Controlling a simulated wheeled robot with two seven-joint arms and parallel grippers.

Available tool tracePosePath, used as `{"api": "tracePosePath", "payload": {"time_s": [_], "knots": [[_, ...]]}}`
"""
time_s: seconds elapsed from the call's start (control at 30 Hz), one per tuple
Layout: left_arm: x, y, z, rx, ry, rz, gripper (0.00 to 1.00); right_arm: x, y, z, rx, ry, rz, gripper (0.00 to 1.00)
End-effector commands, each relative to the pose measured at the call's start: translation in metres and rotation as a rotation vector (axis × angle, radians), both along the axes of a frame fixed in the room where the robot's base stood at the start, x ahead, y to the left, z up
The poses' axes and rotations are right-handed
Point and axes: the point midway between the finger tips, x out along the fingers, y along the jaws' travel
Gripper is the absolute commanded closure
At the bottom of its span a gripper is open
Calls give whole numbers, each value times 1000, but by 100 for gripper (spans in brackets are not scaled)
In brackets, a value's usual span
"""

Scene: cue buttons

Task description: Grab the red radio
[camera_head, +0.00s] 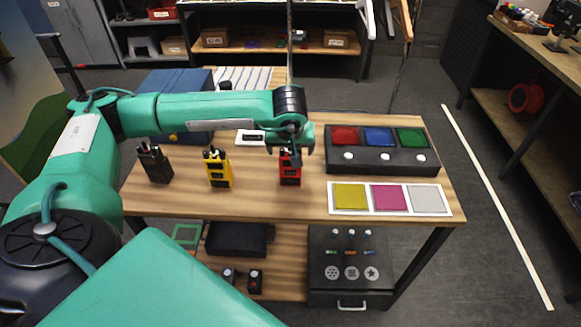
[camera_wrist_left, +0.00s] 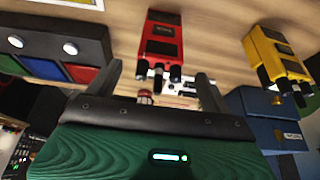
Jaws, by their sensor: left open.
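The red radio (camera_head: 290,171) stands on the wooden table, in the middle, right of the yellow radio (camera_head: 219,172) and the black radio (camera_head: 154,164). My left gripper (camera_head: 290,145) is above the red radio and hides part of its top in the head view. In the left wrist view the red radio (camera_wrist_left: 161,42) lies beyond the two spread fingers of my left gripper (camera_wrist_left: 158,82), with its dark knobs towards the gap. The fingers look open, with nothing held. The yellow radio (camera_wrist_left: 279,56) is to the right there. My right gripper is not in view.
A black cue box with red, blue and green buttons (camera_head: 376,150) sits right of the red radio. A white strip with yellow, magenta and grey squares (camera_head: 389,198) lies in front of it. A blue case (camera_head: 180,98) stands at the back left. Bare wood (camera_head: 255,200) shows near the front edge.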

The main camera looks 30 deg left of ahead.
Motion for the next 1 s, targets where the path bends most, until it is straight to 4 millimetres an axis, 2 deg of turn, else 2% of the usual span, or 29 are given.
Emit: {"api": "tracePosePath", "payload": {"time_s": [0.17, 0.3, 0.43, 0.73, 1.0], "knots": [[3, 2, -11, -1, 3, 0, 16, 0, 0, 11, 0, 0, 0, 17], [7, 6, -29, 0, 4, 1, 16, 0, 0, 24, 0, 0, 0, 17], [13, 8, -45, -1, 2, 0, 16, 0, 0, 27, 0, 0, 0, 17], [15, 9, -51, -1, 0, 0, 16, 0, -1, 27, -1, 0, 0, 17], [15, 9, -51, -2, 0, 1, 69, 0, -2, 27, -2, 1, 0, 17]]}}
